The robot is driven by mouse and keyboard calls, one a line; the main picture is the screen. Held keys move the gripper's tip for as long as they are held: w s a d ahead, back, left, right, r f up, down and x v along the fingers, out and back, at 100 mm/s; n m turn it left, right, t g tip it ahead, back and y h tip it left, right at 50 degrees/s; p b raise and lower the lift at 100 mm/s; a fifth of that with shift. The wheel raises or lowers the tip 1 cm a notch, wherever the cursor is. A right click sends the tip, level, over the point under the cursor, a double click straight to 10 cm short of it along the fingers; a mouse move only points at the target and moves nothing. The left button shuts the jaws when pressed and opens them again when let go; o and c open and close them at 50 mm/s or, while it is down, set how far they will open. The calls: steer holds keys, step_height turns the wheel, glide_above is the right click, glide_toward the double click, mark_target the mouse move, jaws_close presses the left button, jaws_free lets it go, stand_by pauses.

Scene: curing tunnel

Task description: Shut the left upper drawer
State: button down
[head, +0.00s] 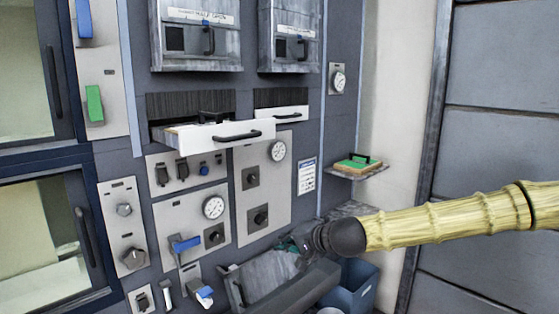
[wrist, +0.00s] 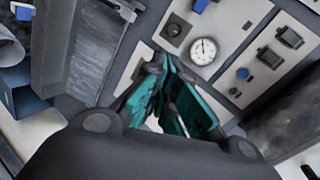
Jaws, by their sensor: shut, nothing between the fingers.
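The left upper drawer (head: 218,134) has a white front with a dark bar handle and sticks out of the panel, below a dark bristle curtain. A dark handled item (head: 208,117) shows inside it. To its right, a second white-fronted drawer (head: 279,115) sits nearer the panel. My gripper (head: 289,244) is well below and to the right of the left drawer, apart from it, in front of the lower panel. In the wrist view its teal fingers (wrist: 172,104) are together and empty. Neither upper drawer can be made out clearly in the wrist view.
A grey tilted bin (head: 270,278) stands below my gripper, with a blue bin (head: 352,287) to its right. A small shelf (head: 357,173) juts out at the right, bearing a green-topped item. Gauges (head: 213,207) and knobs cover the panel below the drawers.

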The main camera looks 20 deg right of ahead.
steer(key=s+d+r+m+t+y+p, duration=0.1)
steer(key=d+r+t, duration=0.25)
steer(key=r, duration=0.95)
steer(key=d+r+m+t+y+p, duration=0.15)
steer(key=d+r, duration=0.35)
steer(key=r, duration=0.8)
steer(key=b, duration=0.6)
glide_toward(272, 138)
steer(key=shift+h, duration=0.35)
steer(key=shift+p+x, duration=1.3)
steer(key=shift+x, duration=2.2)
steer(key=shift+a, duration=0.2)
